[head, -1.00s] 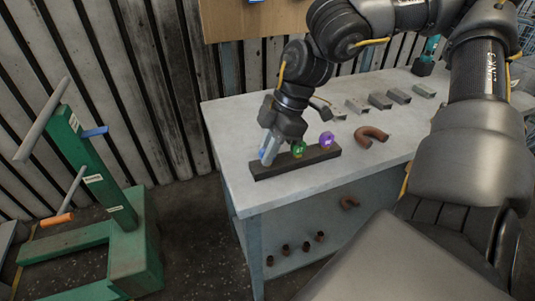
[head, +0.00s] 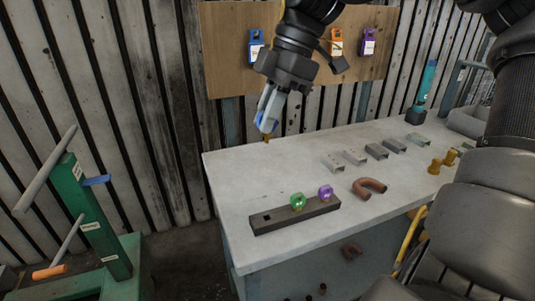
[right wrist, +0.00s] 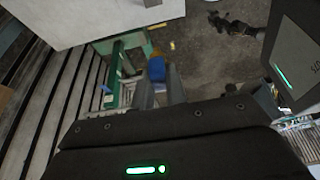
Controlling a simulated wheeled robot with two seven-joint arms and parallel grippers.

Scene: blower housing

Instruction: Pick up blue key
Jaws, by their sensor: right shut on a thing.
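My right gripper (head: 268,114) is shut on the blue key (head: 261,122) and holds it in the air above the table's back left part. The blue key's brass-coloured tip points down below the fingers. In the right wrist view the blue head (right wrist: 156,69) shows at the fingertips (right wrist: 160,84). The dark key block (head: 268,221) stands on the table with an empty square slot at its left. A green key (head: 297,201) and a purple key (head: 326,192) stand upright in it. My left gripper is not in view.
The grey table (head: 232,187) has a curved copper pipe (head: 369,187), several metal brackets (head: 377,151) and brass fittings (head: 435,166). A wooden board (head: 228,62) with coloured padlocks (head: 336,42) hangs behind. A green stand (head: 90,215) is at the left. The table's left part is clear.

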